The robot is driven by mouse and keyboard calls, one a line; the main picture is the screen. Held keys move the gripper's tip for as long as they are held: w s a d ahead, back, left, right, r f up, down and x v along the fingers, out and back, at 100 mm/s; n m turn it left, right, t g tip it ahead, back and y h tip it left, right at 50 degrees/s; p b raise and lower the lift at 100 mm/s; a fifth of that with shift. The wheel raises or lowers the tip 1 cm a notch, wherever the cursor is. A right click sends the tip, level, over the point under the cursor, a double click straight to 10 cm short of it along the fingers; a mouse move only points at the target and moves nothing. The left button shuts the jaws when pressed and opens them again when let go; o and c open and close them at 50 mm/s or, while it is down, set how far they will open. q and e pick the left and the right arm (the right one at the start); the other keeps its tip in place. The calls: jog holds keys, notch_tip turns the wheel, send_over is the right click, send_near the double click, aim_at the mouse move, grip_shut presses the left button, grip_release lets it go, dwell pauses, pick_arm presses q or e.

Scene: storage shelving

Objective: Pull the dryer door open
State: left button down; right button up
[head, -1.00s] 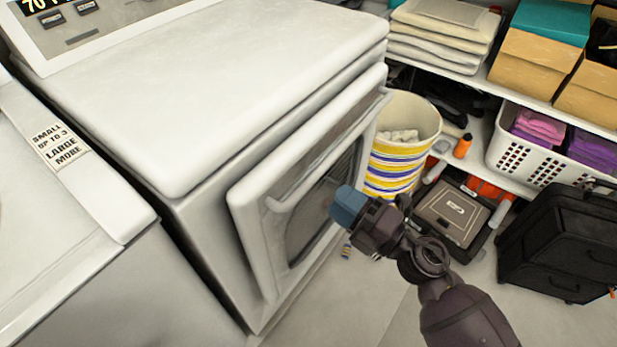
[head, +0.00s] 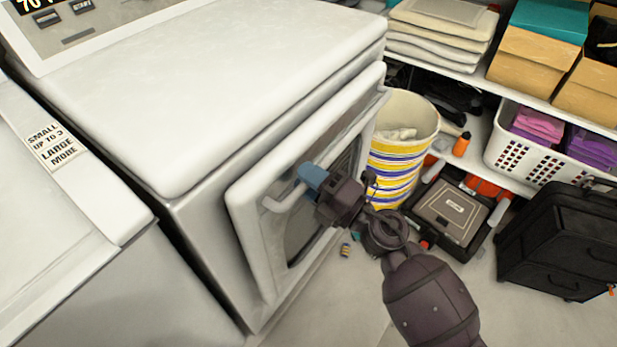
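The white dryer (head: 220,90) fills the left and middle of the head view. Its front door (head: 250,215) has a dark window and a long bar handle (head: 285,200). The door stands slightly out from the dryer body. My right gripper (head: 312,177) has its blue fingertips at the handle, overlapping it in the picture. I cannot tell whether the fingers are around the bar, touch it, or are just in front of it. The fingertips show as one blue block, so their opening is hidden. My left gripper is not in view.
A striped bin (head: 398,150) stands just beyond the door. A grey toolbox (head: 450,212) and a black suitcase (head: 560,240) are on the floor at the right. Shelves hold a white basket (head: 510,150) and boxes. The floor in front is mostly clear.

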grip_shut()
jog(key=shift+d, duration=0.1)
